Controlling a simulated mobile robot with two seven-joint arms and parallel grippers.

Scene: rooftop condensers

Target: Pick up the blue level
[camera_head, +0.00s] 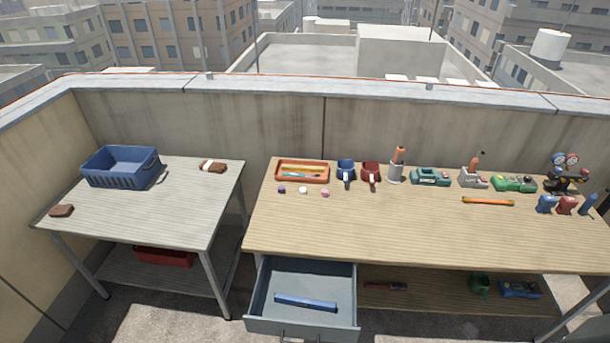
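A long blue bar, which looks like the blue level (305,302), lies flat inside an open grey drawer (274,325) under the left end of the wooden workbench (400,228). The drawer is pulled out toward me and nothing else shows in it. An orange and yellow bar (488,202) of similar shape lies on the benchtop to the right. Neither of my grippers is in view.
An orange tray (303,172), blue and red mugs and several tools line the bench's back edge. A grey table (190,215) at left holds a blue crate (120,168). A gap separates it from the bench. The front of the benchtop is clear.

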